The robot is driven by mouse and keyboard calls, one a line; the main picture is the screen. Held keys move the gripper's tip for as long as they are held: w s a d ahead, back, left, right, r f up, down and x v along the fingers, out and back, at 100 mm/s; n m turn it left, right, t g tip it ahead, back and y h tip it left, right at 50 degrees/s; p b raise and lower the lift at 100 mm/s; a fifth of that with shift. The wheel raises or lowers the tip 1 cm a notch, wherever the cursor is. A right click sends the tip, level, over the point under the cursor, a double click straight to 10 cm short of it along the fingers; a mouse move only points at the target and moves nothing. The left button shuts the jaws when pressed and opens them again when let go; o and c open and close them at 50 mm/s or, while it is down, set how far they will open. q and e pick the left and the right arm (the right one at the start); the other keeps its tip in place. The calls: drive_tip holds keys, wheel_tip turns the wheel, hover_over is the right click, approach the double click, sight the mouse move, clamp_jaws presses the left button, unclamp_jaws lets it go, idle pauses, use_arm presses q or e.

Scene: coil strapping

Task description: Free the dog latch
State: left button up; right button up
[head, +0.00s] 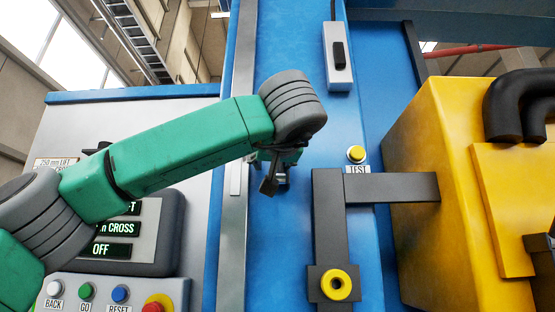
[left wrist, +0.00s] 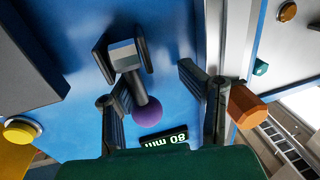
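In the left wrist view the latch appears to be a dark lever (left wrist: 136,88) with a purple ball knob (left wrist: 147,111), set in a bracket with two dark side plates and a grey block (left wrist: 123,53) on the blue column. My left gripper (left wrist: 155,82) is open, with one finger on each side of the lever. I cannot tell whether either finger touches it. In the head view my left gripper (head: 272,180) is at the blue column, below the end of my green arm, and hides most of the latch. My right gripper is in neither view.
Right of the gripper are a yellow TEST button (head: 356,154) and a dark angled arm (head: 331,225) with a yellow ring. A yellow housing (head: 430,160) stands further right. A control panel (head: 120,235) is at lower left. An orange hexagonal knob (left wrist: 248,104) is beside the right finger.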

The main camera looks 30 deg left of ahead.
use_arm(q)
drive_tip(key=shift+w+a+f, duration=0.1)
drive_tip(key=shift+w+a, duration=0.1)
drive_tip(key=shift+a, duration=0.45)
drive_tip(key=d, duration=0.2)
drive_tip(key=w+d, duration=0.1)
drive_tip(key=d, duration=0.1)
drive_tip(key=shift+d+r, duration=0.2)
drive_tip(key=c, duration=0.5)
drive_tip(key=shift+s+r, duration=0.1)
drive_tip(key=shift+s, duration=0.15)
clamp_jaws()
drive_tip(key=shift+s+a, duration=0.2)
drive_tip(key=shift+a, duration=0.35)
drive_tip(key=shift+w+a, duration=0.2)
drive_tip(key=shift+a, duration=0.3)
drive_tip(key=shift+d, duration=0.3)
drive_tip(key=shift+w, duration=0.1)
